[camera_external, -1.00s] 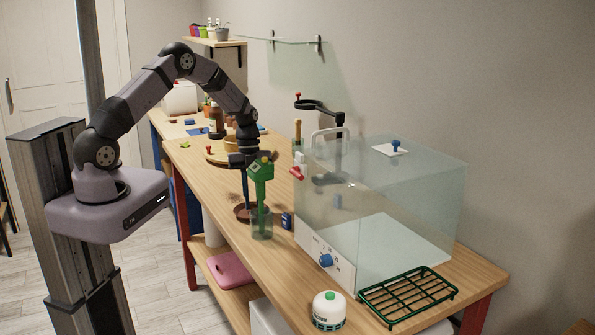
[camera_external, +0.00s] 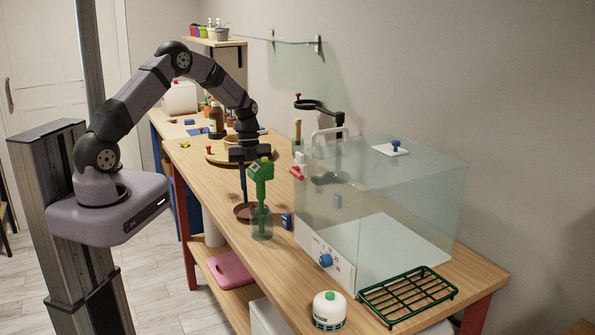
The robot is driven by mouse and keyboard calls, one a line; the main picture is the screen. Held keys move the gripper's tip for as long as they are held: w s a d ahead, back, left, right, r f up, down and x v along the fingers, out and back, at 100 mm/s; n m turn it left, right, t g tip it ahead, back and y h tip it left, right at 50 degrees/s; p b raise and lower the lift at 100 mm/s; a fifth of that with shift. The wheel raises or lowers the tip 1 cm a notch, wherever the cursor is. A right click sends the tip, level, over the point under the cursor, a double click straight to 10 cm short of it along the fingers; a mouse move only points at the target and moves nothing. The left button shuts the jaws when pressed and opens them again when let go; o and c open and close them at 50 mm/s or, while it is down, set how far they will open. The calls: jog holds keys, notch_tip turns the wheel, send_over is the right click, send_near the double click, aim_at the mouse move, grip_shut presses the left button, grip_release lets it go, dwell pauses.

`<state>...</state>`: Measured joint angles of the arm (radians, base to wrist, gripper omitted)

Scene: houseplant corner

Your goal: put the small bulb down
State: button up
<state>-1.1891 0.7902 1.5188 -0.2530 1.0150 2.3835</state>
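My gripper (camera_external: 248,155) points down over the wooden bench, just behind a green-headed tool (camera_external: 262,172) that stands in a clear jar. A thin dark blue upright (camera_external: 244,183) shows below my gripper, above a brown saucer (camera_external: 241,212) on the bench. I cannot make out the small bulb; it may be hidden behind the green head or too small to see. The fingertips are not clear, so I cannot tell whether my gripper is open, shut or holding anything.
A clear glass case (camera_external: 400,190) with a white control panel stands to the right. A small blue item (camera_external: 286,221) sits between jar and case. A round wooden board (camera_external: 215,157) lies behind my gripper. A green rack (camera_external: 408,295) and white canister (camera_external: 329,309) are at the front.

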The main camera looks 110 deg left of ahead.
jog(key=b+v, duration=0.2)
jog(key=v, duration=0.8)
jog(key=shift+b, duration=0.35)
jog(key=shift+d+r, duration=0.1)
jog(key=s+d+r+n+g+p, duration=0.1)
jog(key=d+r+n+g+p, duration=0.1)
jog(key=d+r+g+p, duration=0.4)
jog(key=w+d+f+n+b, duration=0.1)
jog(key=w+d+f+b, duration=0.15)
jog(key=d, duration=0.65)
jog(key=w+d+f+b, duration=0.1)
jog(key=w+d, duration=0.2)
jog(key=d, duration=0.7)
jog(key=s+d+f+n+t+y+b, duration=0.1)
jog(key=d+f+n, duration=0.3)
jog(key=d, duration=0.4)
jog(key=s+d+f+n+t+y+b, duration=0.1)
jog(key=d+f+n+t, duration=0.2)
jog(key=d+n, duration=0.2)
jog(key=shift+s+d+f+y, duration=0.25)
jog(key=shift+d+f+y, duration=0.15)
jog(key=shift+d, duration=1.3)
